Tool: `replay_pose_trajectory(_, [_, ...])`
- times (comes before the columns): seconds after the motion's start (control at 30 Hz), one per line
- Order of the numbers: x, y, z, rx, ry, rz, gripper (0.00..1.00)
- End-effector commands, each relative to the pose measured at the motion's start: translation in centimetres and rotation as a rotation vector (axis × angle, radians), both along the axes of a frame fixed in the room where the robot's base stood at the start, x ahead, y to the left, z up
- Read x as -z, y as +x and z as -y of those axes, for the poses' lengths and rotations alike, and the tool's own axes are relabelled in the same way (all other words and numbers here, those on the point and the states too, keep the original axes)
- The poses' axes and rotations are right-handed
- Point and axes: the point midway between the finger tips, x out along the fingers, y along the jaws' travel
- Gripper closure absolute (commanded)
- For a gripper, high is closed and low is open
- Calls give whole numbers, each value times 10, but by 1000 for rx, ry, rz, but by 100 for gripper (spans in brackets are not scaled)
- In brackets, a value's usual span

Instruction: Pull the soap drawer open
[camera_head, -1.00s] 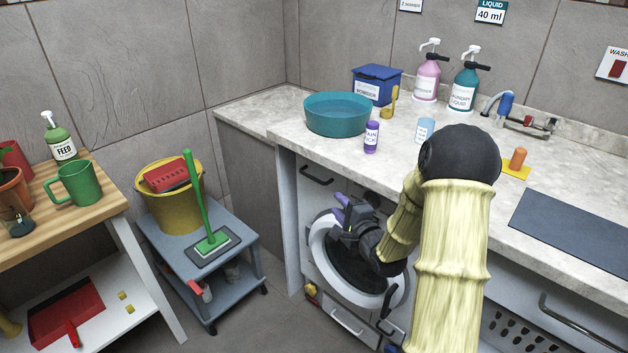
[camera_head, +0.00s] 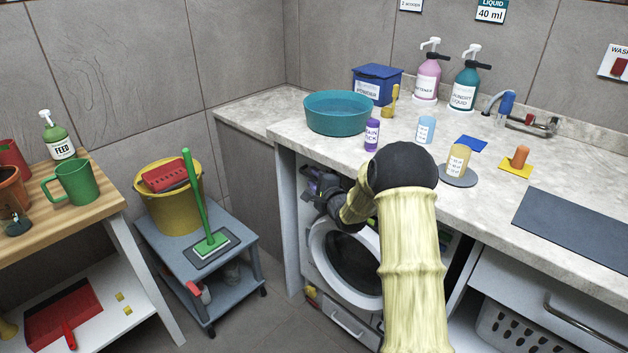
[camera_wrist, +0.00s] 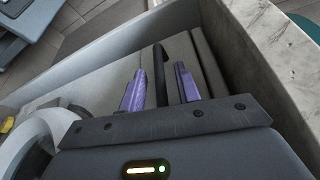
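The soap drawer is at the top left of the white washing machine, under the counter; its pale front (camera_wrist: 178,55) shows in the wrist view. Its black bar handle (camera_wrist: 160,70) stands between my two purple fingers, with a gap visible on each side. My gripper (camera_wrist: 159,86) is open around the handle and not closed on it. In the head view, my gripper (camera_head: 314,183) is at the drawer and hides most of it and the handle. I cannot see any opening of the drawer.
The countertop (camera_head: 300,133) overhangs just above my gripper, and its edge is close on the right in the wrist view. The round washer door (camera_head: 350,262) is below. A grey trolley (camera_head: 235,262) stands to the left, with free floor between.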

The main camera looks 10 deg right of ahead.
Motion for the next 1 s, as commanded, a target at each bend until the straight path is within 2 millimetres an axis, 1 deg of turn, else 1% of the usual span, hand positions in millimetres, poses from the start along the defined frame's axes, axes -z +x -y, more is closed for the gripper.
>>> replay_pose_trajectory(0.1, [1, 5, -1, 1, 1, -1, 67])
replay_pose_trajectory(0.37, [1, 6, -1, 1, 1, -1, 67])
replay_pose_trajectory(0.5, [1, 6, -1, 1, 1, -1, 95])
replay_pose_trajectory(0.53, [1, 6, -1, 1, 1, -1, 100])
replay_pose_trajectory(1.0, [1, 2, 1, 10, 1, -1, 100])
